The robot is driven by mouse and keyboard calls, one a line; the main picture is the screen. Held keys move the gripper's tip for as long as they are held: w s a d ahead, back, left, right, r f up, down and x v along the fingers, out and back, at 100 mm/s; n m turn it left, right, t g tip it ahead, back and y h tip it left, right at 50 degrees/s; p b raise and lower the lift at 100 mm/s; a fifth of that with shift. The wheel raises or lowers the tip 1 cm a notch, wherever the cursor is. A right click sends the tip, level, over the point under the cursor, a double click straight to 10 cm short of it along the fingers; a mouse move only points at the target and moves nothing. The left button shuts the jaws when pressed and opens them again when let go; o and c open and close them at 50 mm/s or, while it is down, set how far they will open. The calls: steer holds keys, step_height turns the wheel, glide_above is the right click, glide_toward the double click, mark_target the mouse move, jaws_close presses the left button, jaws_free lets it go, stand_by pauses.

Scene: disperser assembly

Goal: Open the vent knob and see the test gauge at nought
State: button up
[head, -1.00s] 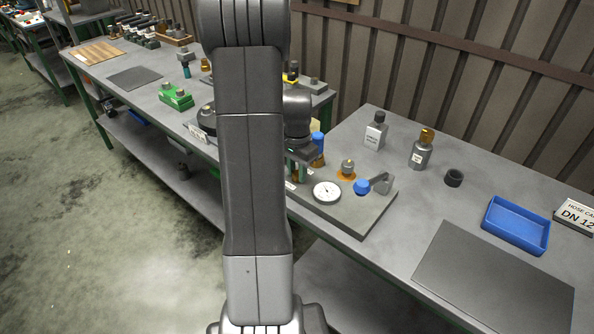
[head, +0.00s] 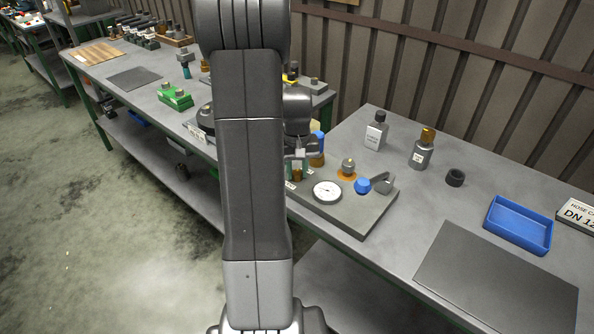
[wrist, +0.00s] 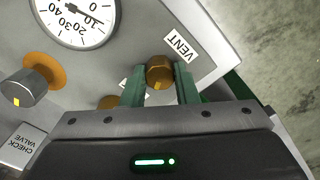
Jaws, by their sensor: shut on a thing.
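The brass vent knob (wrist: 159,73) sits between the green fingers of my gripper (wrist: 160,85), beside the VENT label (wrist: 180,45). The fingers are shut on its sides. The test gauge (wrist: 75,18) is partly cut off at the top of the wrist view; its needle appears to lie near the 10 mark. In the head view the white gauge (head: 327,191) sits on the grey test plate (head: 363,219), its needle too small to read. There my gripper is partly hidden behind my arm, at the plate's left end.
A grey knob with an orange ring (wrist: 35,83) and the CHECK VALVE label (wrist: 27,145) are nearby. A blue knob with a grey lever (head: 364,186) stands right of the gauge. A blue-topped cylinder (head: 317,147) stands close behind my gripper.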

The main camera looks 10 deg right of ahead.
mark_target(297, 172)
steer(key=n, duration=0.5)
steer(key=shift+n, duration=0.4)
steer(key=n, duration=0.4)
steer(key=shift+r+n, duration=0.1)
steer(key=shift+n, duration=0.2)
steer(key=shift+w, duration=0.1)
steer(key=o, duration=1)
step_height(297, 172, up, 14)
steer(key=shift+f, duration=0.2)
step_height(297, 172, down, 14)
steer(key=shift+r, duration=0.1)
stand_by(0.4)
